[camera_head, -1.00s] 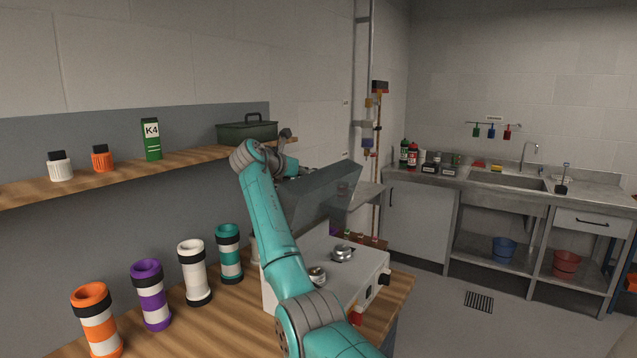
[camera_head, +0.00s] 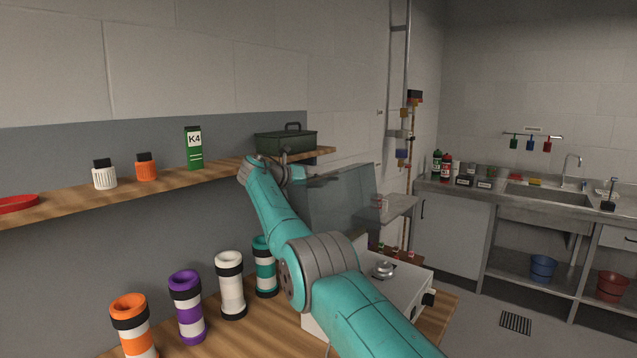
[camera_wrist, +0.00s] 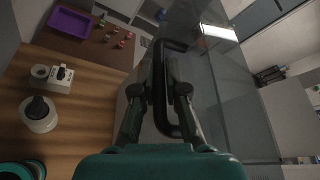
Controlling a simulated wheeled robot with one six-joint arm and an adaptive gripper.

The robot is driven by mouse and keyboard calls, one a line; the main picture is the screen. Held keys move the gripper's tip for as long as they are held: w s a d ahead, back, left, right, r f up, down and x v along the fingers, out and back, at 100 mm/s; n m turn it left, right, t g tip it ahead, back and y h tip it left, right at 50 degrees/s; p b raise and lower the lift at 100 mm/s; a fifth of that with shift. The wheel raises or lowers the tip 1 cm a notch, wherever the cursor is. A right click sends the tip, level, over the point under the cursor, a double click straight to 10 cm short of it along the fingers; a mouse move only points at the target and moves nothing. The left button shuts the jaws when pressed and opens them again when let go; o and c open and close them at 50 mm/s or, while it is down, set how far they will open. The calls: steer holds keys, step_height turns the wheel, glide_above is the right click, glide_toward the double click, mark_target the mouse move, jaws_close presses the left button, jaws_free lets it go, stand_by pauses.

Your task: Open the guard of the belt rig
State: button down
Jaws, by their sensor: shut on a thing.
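The belt rig (camera_head: 405,292) is a pale box on the wooden bench, with a round metal part on top, partly hidden by my arm. Its guard (camera_head: 345,208) is a smoky see-through cover, standing raised and steep above the box. In the wrist view the guard (camera_wrist: 215,75) fills the right half, with a dark loop handle (camera_wrist: 158,72) on it. My gripper (camera_wrist: 164,92) has its fingers on either side of the handle and is shut on it. In the head view my gripper is hard to make out near the guard's top edge.
Several banded tubes, including a purple one (camera_head: 187,305), stand on the bench left of the rig. A wooden shelf (camera_head: 225,172) above holds bottles, a green K4 box (camera_head: 194,148) and a dark green toolbox (camera_head: 286,140). The sink counter (camera_head: 470,190) is at right.

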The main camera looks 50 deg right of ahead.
steer(key=shift+w+f, duration=0.2)
steer(key=shift+f, duration=0.2)
steer(key=c, duration=1.5)
jaws_free()
steer(key=shift+r, duration=0.15)
steer(key=v, duration=1.2)
steer(key=shift+w, duration=0.1)
